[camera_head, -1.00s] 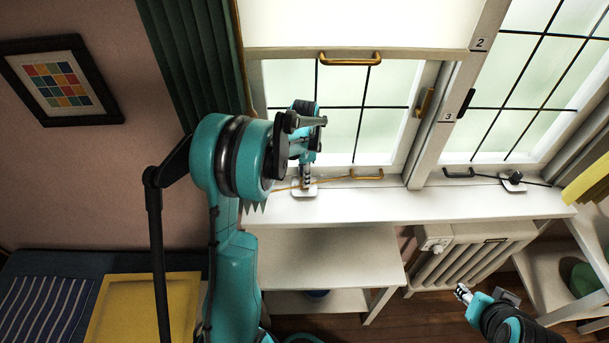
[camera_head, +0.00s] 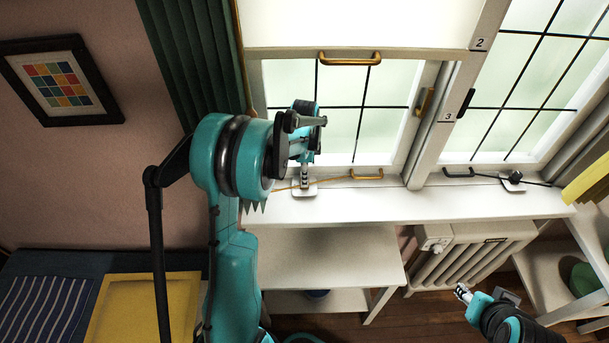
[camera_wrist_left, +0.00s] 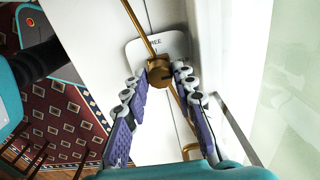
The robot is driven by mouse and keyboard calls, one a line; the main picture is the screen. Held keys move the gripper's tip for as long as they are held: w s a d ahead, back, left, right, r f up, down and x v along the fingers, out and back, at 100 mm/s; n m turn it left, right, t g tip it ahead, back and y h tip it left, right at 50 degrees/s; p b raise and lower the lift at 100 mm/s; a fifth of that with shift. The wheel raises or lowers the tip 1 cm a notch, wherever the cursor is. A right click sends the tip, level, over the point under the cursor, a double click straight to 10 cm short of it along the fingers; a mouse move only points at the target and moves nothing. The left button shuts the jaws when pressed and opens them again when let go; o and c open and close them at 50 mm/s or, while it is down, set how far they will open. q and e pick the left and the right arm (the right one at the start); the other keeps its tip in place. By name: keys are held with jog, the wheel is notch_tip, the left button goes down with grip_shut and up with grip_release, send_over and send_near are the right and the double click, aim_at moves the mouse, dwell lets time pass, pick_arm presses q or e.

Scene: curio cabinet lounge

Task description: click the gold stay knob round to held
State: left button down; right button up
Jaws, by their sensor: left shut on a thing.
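The gold stay knob (camera_wrist_left: 160,74) shows in the left wrist view, on a white plate (camera_wrist_left: 148,46) with partly hidden lettering ending in "REE". My left gripper (camera_wrist_left: 160,78) is shut on the knob, a fingertip on each side. A gold rod (camera_wrist_left: 136,20) runs from the knob toward the top of that view. In the head view the knob is hidden by my left gripper (camera_head: 305,184), and the white plate (camera_head: 309,193) sits on the sill below the window. My right gripper (camera_head: 463,292) is low at the right, away from the sill; its jaws are too small to read.
The window sill (camera_head: 400,205) runs across the middle. A gold handle (camera_head: 366,175) is right of the plate. A black stay knob (camera_head: 515,177) sits further right. A white radiator (camera_head: 470,258) and a white shelf (camera_head: 325,255) stand below the sill.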

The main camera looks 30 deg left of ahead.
pick_arm(q)
jog(key=c, duration=1.2)
grip_release()
notch_tip(320, 180, up, 12)
